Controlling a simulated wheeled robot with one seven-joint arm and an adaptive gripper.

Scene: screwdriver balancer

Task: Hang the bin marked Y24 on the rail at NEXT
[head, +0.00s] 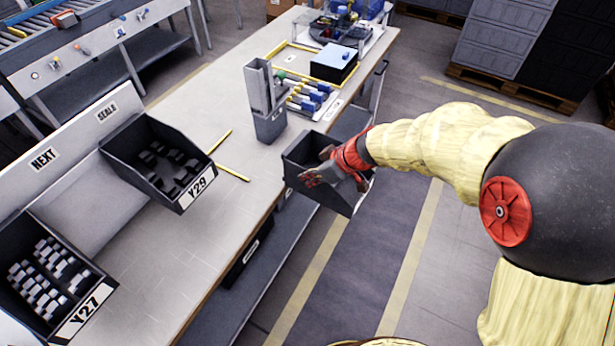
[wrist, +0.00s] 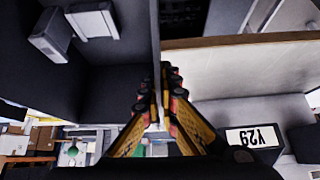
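My gripper (head: 322,172) is at the table's right edge, with its fingers on the wall of a dark grey bin (head: 352,204). In the wrist view the fingers (wrist: 163,100) close on either side of the thin wall of this bin (wrist: 110,60), which holds light grey parts. The bin is beyond the table edge, over the aisle side. Its label is not visible, so I cannot read whether it is Y24. The NEXT label (head: 43,159) is on the pale upright rail panel (head: 85,190) at left, above a gap between bins Y27 (head: 85,318) and Y29 (head: 196,188).
Two yellow strips (head: 225,158) lie on the table (head: 165,250). A grey upright holder (head: 265,110), screwdrivers (head: 310,97) and a blue-topped box (head: 334,64) stand farther back. A labelled bin (head: 246,252) sits below the table.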

